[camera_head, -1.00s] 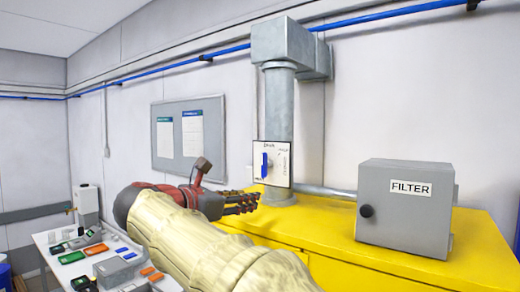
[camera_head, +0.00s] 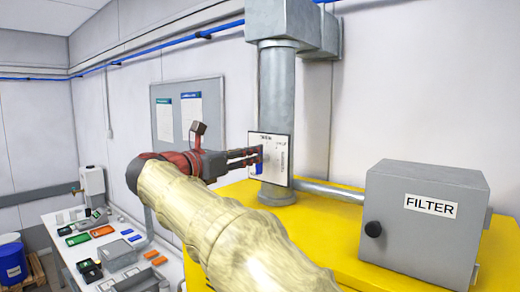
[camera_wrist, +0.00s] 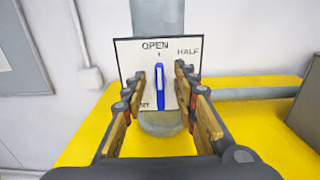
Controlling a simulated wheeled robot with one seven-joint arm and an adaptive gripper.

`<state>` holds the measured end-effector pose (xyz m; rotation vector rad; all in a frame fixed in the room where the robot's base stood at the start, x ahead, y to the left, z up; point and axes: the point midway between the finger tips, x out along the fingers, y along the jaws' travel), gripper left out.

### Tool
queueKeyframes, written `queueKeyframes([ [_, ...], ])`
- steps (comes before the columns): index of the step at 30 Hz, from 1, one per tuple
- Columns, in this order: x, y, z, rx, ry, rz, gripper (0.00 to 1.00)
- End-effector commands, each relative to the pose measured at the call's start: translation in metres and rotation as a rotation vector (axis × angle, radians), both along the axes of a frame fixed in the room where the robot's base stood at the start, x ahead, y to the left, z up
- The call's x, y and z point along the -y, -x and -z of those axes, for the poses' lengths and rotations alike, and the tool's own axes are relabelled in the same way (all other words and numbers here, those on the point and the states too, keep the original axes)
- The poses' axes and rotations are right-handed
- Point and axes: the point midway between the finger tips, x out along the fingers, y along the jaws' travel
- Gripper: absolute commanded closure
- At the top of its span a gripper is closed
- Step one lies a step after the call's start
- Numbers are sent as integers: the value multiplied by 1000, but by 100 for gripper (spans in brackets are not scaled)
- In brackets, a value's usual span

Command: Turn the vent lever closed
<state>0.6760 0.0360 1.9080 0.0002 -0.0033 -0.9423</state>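The blue vent lever (camera_wrist: 159,82) stands upright on a white plate (camera_wrist: 128,58), pointing up at the word OPEN in the wrist view. HALF is printed at the plate's upper right. In the head view the lever (camera_head: 259,167) is partly hidden by my fingers. The plate is fixed on a grey vertical duct (camera_head: 277,100). My gripper (camera_wrist: 158,95) is open, with one finger to the left and one to the right of the lever. I see gaps between fingers and lever; whether the tips reach its depth is unclear.
A grey FILTER box (camera_head: 424,225) stands on the yellow cabinet (camera_head: 340,213) to the right. A horizontal pipe (camera_head: 330,190) runs behind, from the duct toward the box. A white table (camera_head: 60,217) with cases and small parts is at the left.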

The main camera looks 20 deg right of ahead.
Motion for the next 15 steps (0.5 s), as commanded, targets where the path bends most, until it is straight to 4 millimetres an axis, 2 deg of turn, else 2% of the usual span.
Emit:
queueKeyframes([
  [3, 17, -12, 0, -4, 2, 3, 71],
  [7, 29, -21, 0, -3, 1, 2, 71],
  [15, 37, -27, 1, -1, 0, 0, 71],
])
